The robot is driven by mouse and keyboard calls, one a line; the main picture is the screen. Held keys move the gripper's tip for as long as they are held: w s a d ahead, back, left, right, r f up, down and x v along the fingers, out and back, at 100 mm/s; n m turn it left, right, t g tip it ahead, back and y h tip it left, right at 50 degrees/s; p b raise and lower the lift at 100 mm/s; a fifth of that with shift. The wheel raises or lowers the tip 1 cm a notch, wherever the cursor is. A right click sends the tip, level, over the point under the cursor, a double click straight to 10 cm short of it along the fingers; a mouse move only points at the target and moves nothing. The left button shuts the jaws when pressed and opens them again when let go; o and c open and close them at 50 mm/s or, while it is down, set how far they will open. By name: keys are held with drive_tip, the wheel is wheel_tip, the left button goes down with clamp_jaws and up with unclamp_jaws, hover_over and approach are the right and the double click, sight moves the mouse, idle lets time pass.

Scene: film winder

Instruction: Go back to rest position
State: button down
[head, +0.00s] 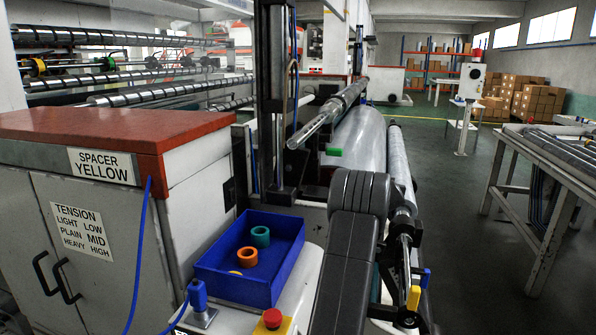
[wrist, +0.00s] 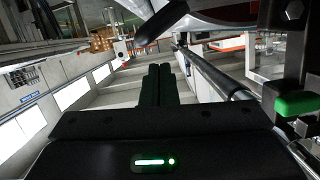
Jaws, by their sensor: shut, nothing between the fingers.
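My gripper (wrist: 160,85) shows in the wrist view, its two dark fingers together with nothing between them. Beyond the fingertips are a pale wall and ceiling with windows, seen at a tilt. In the head view my dark grey arm rises from the bottom centre in front of the machine; I cannot make out the fingers there. A blue tray (head: 290,262) stands left of my arm and holds a teal ring (head: 260,236), an orange ring (head: 247,257) and a partly hidden yellow one.
A red-topped cabinet (head: 110,125) stands at left. A red button (head: 272,318) is at the bottom. A metal shaft (head: 325,117) and a large film roll (head: 358,140) lie behind my arm.

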drive_tip(key=w+a+r+n+h+p, duration=0.1)
drive_tip(key=a+r, duration=0.4)
drive_tip(key=r, duration=0.7)
drive_tip(key=n+p, duration=0.1)
drive_tip(key=n, duration=0.1)
drive_tip(key=shift+w+r+n+h, duration=0.3)
drive_tip(key=shift+r+n+h, duration=0.1)
drive_tip(key=shift+f, duration=0.1)
